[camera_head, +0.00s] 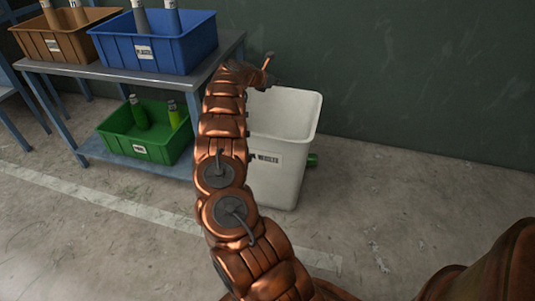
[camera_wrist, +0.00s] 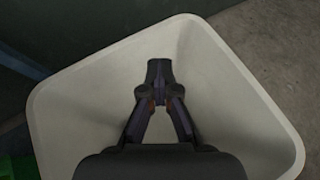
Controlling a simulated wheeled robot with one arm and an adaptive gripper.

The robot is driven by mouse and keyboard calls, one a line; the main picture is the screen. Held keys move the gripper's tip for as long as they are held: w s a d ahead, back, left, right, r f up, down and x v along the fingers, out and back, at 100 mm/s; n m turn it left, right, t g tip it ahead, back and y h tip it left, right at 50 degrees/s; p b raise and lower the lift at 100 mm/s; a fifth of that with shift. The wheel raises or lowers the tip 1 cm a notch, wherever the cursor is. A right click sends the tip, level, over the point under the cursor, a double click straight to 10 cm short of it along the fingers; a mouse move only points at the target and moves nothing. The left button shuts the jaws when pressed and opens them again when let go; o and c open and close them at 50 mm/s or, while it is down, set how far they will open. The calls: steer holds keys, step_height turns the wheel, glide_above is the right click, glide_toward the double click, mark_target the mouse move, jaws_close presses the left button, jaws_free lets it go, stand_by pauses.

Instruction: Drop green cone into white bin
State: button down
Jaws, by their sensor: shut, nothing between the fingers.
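The white bin (camera_head: 283,188) stands on the floor right of the shelf, with a dark-lettered label on its front. In the wrist view I look down into the white bin (camera_wrist: 85,98); no green object shows in the visible part of its inside, and my gripper hides part of it. My gripper (camera_wrist: 159,68) is shut and empty over the bin's opening. In the head view my arm reaches up to the bin's back left rim.
A metal shelf (camera_head: 75,69) on the left holds a brown crate (camera_head: 35,43) and a blue crate (camera_head: 182,52), each with bottles. A green crate (camera_head: 165,150) with green bottles sits on its lower level. The floor right of the bin is mostly clear up to the dark wall.

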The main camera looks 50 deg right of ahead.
steer(key=c, duration=1.9)
jaws_free()
steer(key=shift+f, duration=0.1)
steer(key=o, duration=0.5)
steer(key=v, duration=1.2)
steer(key=shift+s+f, duration=0.1)
